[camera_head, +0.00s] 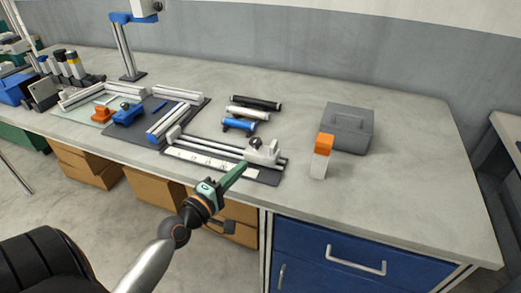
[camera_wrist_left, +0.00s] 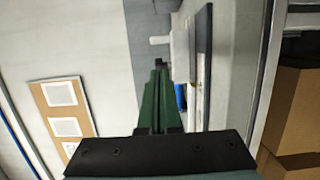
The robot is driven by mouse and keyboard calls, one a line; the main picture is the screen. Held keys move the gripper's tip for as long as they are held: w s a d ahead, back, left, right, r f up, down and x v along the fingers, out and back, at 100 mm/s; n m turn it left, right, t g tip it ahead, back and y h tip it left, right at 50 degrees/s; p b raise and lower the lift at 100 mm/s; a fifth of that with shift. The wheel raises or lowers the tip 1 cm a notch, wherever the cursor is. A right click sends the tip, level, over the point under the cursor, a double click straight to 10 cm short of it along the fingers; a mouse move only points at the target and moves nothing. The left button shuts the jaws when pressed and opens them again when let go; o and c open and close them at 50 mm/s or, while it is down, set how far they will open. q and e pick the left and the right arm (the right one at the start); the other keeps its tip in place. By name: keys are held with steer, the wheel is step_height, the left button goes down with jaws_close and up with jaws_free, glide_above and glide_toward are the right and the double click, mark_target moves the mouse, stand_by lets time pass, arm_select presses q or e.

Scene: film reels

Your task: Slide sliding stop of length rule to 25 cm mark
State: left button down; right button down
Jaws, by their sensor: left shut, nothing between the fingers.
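The length rule (camera_head: 205,164) lies near the bench's front edge, with a pale scale strip and light rails on a dark base. Its numbers are too small to read. The sliding stop (camera_head: 265,155), a pale block with a dark knob (camera_head: 256,142), sits near the rule's right end. It seems to be the pale block in the left wrist view (camera_wrist_left: 180,52). My left gripper (camera_head: 242,166), with green fingers, is shut and empty at the front left of the stop. Its fingertips also show in the left wrist view (camera_wrist_left: 160,64); whether they touch the stop, I cannot tell. My right gripper is out of view.
An orange-topped white block (camera_head: 320,160) and a grey case (camera_head: 347,128) stand to the right. Black, white and blue rolls (camera_head: 238,124) lie behind the rule. A splicer-like device with blue parts (camera_head: 128,114) is to the left. The bench's right part is clear.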

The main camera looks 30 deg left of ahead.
mark_target(265, 157)
arm_select(q)
steer(key=w, duration=0.9)
steer(key=shift+w+d+p, duration=0.1)
steer(key=shift+w+p, duration=0.05)
steer(key=shift+p, duration=0.25)
steer(key=shift+w+d+p, duration=0.1)
steer(key=shift+d+p, duration=0.35)
steer(key=shift+d, duration=0.15)
